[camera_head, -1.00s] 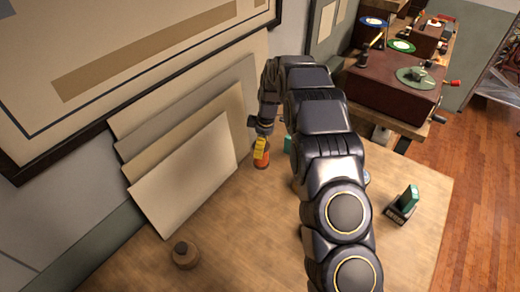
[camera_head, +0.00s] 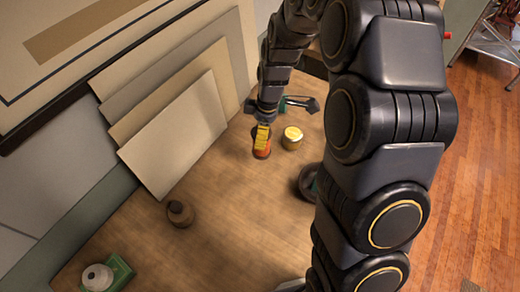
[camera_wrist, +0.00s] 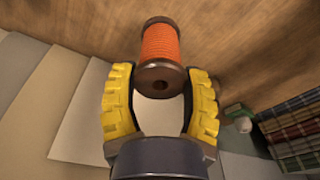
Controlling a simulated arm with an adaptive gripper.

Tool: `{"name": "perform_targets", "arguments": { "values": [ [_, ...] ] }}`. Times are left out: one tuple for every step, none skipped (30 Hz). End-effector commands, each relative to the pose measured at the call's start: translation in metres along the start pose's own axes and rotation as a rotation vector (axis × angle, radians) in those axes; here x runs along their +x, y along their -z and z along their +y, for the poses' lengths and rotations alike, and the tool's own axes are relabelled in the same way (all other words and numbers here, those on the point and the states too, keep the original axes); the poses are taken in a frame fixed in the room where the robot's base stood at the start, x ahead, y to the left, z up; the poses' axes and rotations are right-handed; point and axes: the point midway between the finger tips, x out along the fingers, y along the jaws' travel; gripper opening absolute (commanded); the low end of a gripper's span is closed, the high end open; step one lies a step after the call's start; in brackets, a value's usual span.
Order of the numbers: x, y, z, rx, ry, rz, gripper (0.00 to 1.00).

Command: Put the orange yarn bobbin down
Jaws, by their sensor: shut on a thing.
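The orange yarn bobbin (camera_wrist: 160,45) has dark brown ends and stands out from between my gripper's yellow finger pads in the wrist view. My gripper (camera_wrist: 160,100) is shut on its near end. In the head view my gripper (camera_head: 263,136) points down over the back of the wooden table, and the bobbin (camera_head: 262,152) shows as a small orange-red piece below the yellow pads. It is upright and at or very close to the tabletop; I cannot tell whether it touches.
A yellow-topped jar (camera_head: 292,138) stands just right of the bobbin. Pale boards (camera_head: 175,135) lean on the wall to the left. A small brown bottle-like object (camera_head: 180,213) and a green box (camera_head: 118,268) stand nearer. The table's middle (camera_head: 235,205) is clear.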

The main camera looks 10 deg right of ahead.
Motion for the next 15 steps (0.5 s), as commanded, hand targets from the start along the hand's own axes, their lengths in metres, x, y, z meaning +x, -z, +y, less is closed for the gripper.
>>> {"name": "perform_targets", "arguments": {
  "values": [
    [0.008, -0.002, -0.006, -0.015, 0.008, 0.000, 0.16],
    [0.011, -0.003, -0.008, -0.024, 0.010, 0.000, 0.16],
    [0.016, -0.004, -0.010, -0.032, 0.012, 0.000, 0.16],
    [0.020, -0.004, -0.010, -0.035, 0.012, 0.001, 0.16],
    [0.024, -0.005, -0.010, -0.037, 0.011, 0.001, 0.16],
    [0.030, -0.005, -0.010, -0.038, 0.010, 0.001, 0.16],
    [0.035, -0.006, -0.010, -0.038, 0.010, 0.001, 0.16],
    [0.039, -0.006, -0.010, -0.037, 0.011, 0.001, 0.16],
    [0.046, -0.007, -0.010, -0.037, 0.011, 0.001, 0.16],
    [0.050, -0.008, -0.010, -0.037, 0.010, 0.001, 0.16],
    [0.054, -0.008, -0.009, -0.037, 0.009, 0.001, 0.16],
    [0.059, -0.009, -0.009, -0.037, 0.008, 0.001, 0.16],
    [0.061, -0.009, -0.009, -0.037, 0.008, 0.001, 0.16],
    [0.064, -0.009, -0.009, -0.038, 0.008, 0.001, 0.16],
    [0.068, -0.010, -0.010, -0.037, 0.009, 0.001, 0.16]
  ]
}}
